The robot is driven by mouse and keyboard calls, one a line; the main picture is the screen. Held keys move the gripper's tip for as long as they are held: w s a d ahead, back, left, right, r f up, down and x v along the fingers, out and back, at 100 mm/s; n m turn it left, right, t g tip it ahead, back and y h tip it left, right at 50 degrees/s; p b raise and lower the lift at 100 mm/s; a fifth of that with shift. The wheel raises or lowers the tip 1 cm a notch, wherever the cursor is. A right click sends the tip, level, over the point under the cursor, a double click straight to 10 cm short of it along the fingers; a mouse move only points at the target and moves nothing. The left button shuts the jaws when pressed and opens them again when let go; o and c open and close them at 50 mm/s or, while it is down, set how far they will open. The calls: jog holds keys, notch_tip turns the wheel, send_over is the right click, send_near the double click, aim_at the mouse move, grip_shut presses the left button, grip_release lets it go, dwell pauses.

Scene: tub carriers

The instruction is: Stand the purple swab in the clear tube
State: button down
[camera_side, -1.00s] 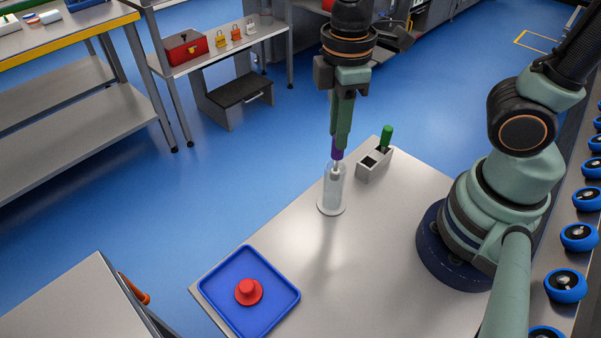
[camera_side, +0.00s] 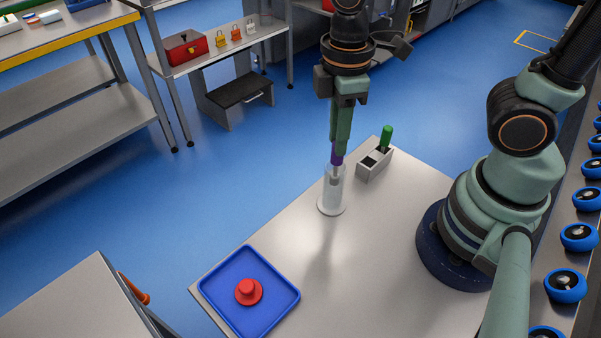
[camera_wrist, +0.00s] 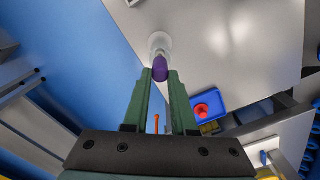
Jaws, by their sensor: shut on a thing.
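The clear tube (camera_side: 331,193) stands upright on a round base on the grey table; it also shows in the wrist view (camera_wrist: 158,41). My gripper (camera_side: 338,156) is right above the tube and shut on the purple swab (camera_side: 337,159). The swab's purple end also shows between my fingertips in the wrist view (camera_wrist: 160,69). The swab points down, and its lower part appears inside the tube's mouth. The fingers hide part of the swab, so its exact depth is hard to tell.
A grey block holder (camera_side: 374,167) with a green swab (camera_side: 386,136) standing in it is just right of the tube. A blue tray (camera_side: 212,292) with a red knobbed piece (camera_side: 248,291) lies at the table's front left. The table between tube and tray is clear.

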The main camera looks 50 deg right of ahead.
jog(key=shift+f, duration=0.1)
dwell(0.3)
jog(key=shift+c, duration=0.4)
grip_release()
dwell(0.5)
jog(key=shift+r, duration=4.05)
jog(key=w+d+r+m+t, duration=0.1)
jog(key=w+d+m+t, duration=0.3)
jog(key=d+m, duration=0.5)
jog(key=shift+r+m+t, duration=0.2)
jog(key=shift+m+t, duration=0.6)
jog(key=shift+m, duration=0.3)
